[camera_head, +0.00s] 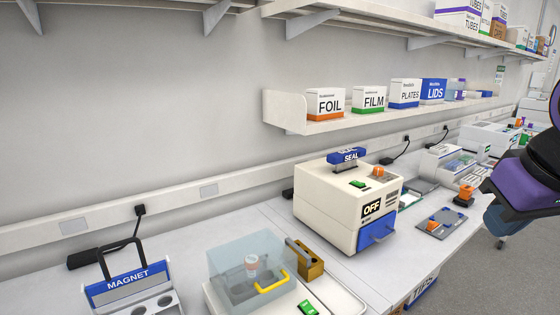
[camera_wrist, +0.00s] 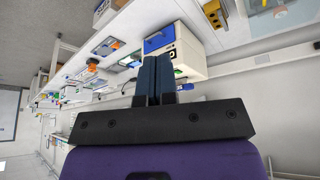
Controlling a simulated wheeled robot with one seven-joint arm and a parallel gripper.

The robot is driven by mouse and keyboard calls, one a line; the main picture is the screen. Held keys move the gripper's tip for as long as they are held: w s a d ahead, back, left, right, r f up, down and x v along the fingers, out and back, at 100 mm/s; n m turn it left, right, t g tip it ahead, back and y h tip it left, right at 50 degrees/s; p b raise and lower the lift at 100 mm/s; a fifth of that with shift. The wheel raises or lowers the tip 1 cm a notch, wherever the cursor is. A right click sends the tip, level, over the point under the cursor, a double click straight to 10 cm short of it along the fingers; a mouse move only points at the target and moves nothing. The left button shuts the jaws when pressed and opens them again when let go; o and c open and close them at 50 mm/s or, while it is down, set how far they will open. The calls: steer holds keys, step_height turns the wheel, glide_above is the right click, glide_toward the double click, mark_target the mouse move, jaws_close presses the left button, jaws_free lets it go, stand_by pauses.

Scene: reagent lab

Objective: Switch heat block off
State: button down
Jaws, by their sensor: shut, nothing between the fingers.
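No label reading heat block is legible, so I cannot tell for sure which device it is. A white device labelled SEAL (camera_head: 340,205) stands mid-bench, with a black OFF display (camera_head: 371,209), a blue front and a green switch (camera_head: 358,184) on top. Nearer stands a clear-covered unit (camera_head: 236,258) with a yellow handle (camera_head: 272,282), a tube inside and a green switch (camera_head: 308,307) at its front. My gripper (camera_wrist: 153,62) is shut and empty in the wrist view. The SEAL device (camera_wrist: 187,52) shows behind its fingers. In the head view my purple arm is at the right edge.
A blue-and-white MAGNET rack (camera_head: 128,285) stands at the front left. A brown block (camera_head: 306,262) is beside the clear cover. A grey plate with an orange knob (camera_head: 440,222) lies farther right. A wall shelf (camera_head: 285,118) holds boxes above. The aisle floor is open at right.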

steer(key=shift+s+d+r+m, duration=0.1)
steer(key=shift+s+d+m, duration=0.2)
steer(key=shift+s, duration=0.35)
steer(key=shift+s+d+r+m, duration=0.1)
steer(key=shift+s+d+m, duration=0.15)
steer(key=shift+s, duration=0.35)
steer(key=n+g, duration=0.4)
steer(key=n, duration=2.1)
glide_above(307, 303)
steer(key=s+d, duration=0.1)
steer(key=s, duration=0.1)
step_height(307, 303, down, 17)
steer(key=shift+w+f+y, duration=0.2)
steer(key=shift+y, duration=0.2)
steer(key=shift+d+f, duration=0.1)
steer(key=f, duration=0.4)
steer(key=w+f, duration=0.1)
steer(key=f, duration=0.4)
steer(key=a+f, duration=0.1)
steer(key=f, duration=0.3)
steer(key=shift+w+f, duration=0.2)
steer(key=shift+f, duration=0.15)
